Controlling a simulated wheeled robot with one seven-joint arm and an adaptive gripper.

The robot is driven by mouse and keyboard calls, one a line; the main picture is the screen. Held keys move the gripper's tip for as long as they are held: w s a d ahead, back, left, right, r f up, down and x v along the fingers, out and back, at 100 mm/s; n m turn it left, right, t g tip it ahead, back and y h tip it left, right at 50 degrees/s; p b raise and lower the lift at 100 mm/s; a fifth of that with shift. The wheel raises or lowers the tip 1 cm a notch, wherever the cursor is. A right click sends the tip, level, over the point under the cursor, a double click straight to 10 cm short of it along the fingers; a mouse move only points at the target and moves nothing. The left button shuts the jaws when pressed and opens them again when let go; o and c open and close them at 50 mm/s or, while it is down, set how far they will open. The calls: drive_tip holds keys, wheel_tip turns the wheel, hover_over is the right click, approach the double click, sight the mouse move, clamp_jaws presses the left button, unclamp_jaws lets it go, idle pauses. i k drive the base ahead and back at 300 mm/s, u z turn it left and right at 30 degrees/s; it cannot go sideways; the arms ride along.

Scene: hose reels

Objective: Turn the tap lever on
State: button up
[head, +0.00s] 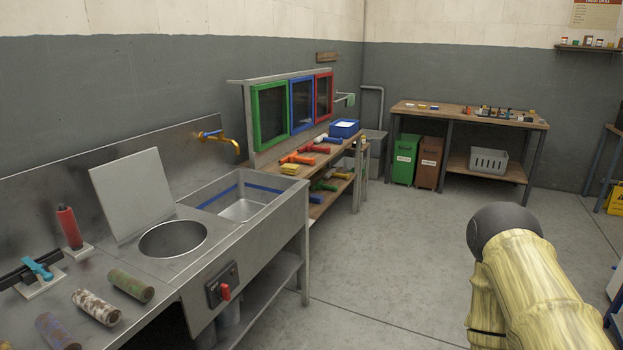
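The brass tap (233,143) is on the steel back panel, above the right-hand basin. Its blue lever (210,133) sits on top, near the wall end, and is small in the picture. The spout bends down over the steel basin (240,208). No water can be made out at the spout. Part of my arm, pale yellow with a dark round joint, shows at the lower right, well away from the tap. My gripper is not in view.
The steel counter has a round opening (172,238) with a raised square lid (128,195), several cylinders and a red bottle (69,228). A wooden bench (345,162) stands beyond the basin. The floor (390,260) is clear.

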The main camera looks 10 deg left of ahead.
sight(205, 135)
drive_tip(key=u, duration=0.5)
drive_tip(key=i, duration=1.15)
drive_tip(key=z, duration=0.05)
drive_tip(key=k, duration=0.55)
drive_tip(key=z, duration=0.85)
drive_tip(key=i, duration=0.7)
drive_tip(key=u, duration=0.9)
drive_tip(key=i, duration=0.6)
drive_tip(key=u, duration=0.7)
